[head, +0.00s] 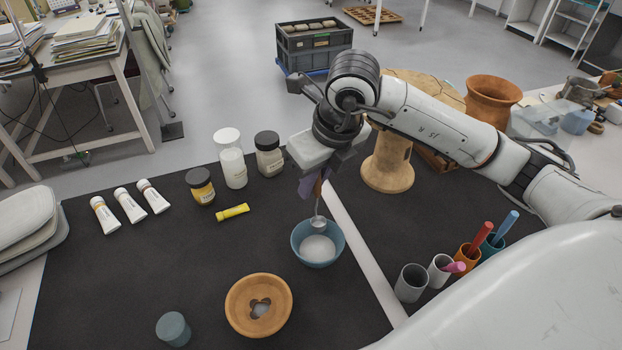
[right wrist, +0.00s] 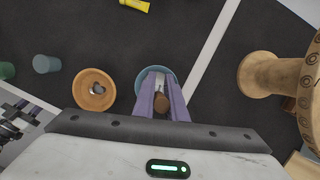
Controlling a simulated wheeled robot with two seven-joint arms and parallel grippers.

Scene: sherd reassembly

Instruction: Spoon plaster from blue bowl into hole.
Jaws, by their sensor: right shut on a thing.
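The blue bowl (head: 299,252) holds white plaster and stands on the dark mat. My right gripper (head: 313,186) is above it, its purple fingers shut on a spoon (head: 318,222). The spoon points down, its metal end at the plaster; whether it touches cannot be told. In the right wrist view the spoon's brown handle (right wrist: 161,103) sits between the fingers (right wrist: 162,100), with the bowl (right wrist: 143,74) behind. The orange round vessel (head: 240,318) with an irregular hole (head: 260,308) lies left of and nearer than the bowl. What seems my left gripper (right wrist: 18,117) shows partly in the right wrist view.
A yellow tube (head: 232,212), jars (head: 200,187) and white tubes (head: 131,206) lie beyond. A grey-blue cup (head: 173,329) stands left of the vessel. Pen cups (head: 411,283) and a tan pottery stand (head: 388,165) are at right. Mat between bowl and vessel is clear.

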